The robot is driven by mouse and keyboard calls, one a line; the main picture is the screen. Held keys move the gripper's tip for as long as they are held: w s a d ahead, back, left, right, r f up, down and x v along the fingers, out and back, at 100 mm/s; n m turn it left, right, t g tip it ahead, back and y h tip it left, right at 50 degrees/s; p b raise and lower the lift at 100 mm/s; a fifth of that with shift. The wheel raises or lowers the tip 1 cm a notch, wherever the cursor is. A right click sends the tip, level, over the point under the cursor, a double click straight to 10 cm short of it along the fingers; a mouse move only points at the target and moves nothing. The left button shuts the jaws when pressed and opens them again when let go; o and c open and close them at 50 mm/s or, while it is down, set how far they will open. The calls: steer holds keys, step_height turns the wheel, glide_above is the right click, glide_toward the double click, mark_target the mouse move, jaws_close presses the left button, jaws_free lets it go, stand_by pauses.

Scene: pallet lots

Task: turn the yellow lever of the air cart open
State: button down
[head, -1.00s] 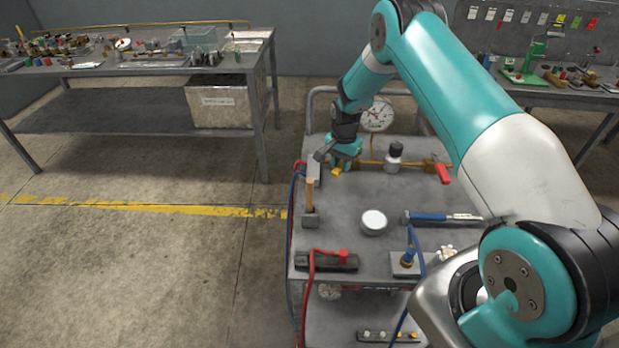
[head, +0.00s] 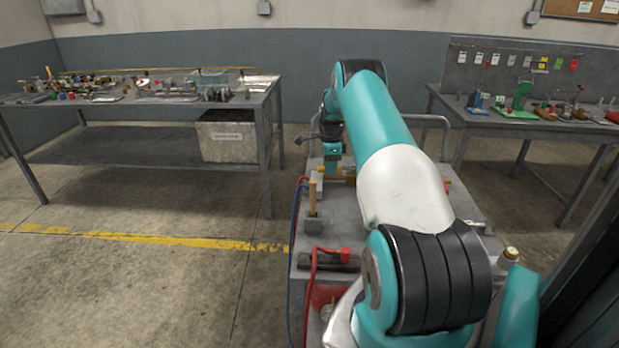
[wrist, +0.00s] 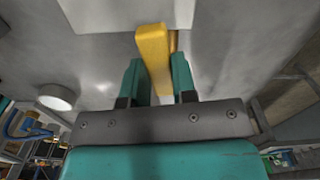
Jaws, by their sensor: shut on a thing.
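The yellow lever (wrist: 155,55) shows in the wrist view, between the two teal fingers of my gripper (wrist: 160,80). The fingers are shut on it, and its end reaches past the fingertips. In the head view my gripper (head: 332,158) points down at the far left part of the air cart (head: 338,232), by the brass pipe (head: 348,170). The lever is not clearly seen there. My arm hides much of the cart's top, including the gauge.
A wooden-handled tool (head: 312,198) stands at the cart's left edge. Red (head: 311,285) and blue (head: 294,220) hoses hang at that side. A red handle (head: 447,187) shows right of my arm. Workbenches stand at the back left (head: 150,97) and right (head: 500,118). The left floor is clear.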

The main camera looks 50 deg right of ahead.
steer(key=shift+w+d+m+b, duration=0.45)
steer(key=shift+d+m, duration=0.2)
steer(key=shift+m, duration=0.25)
steer(key=shift+r, duration=0.15)
steer(key=c, duration=0.9)
jaws_free()
step_height(320, 180, up, 17)
steer(key=shift+r+b, duration=0.1)
steer(key=shift+b, duration=0.45)
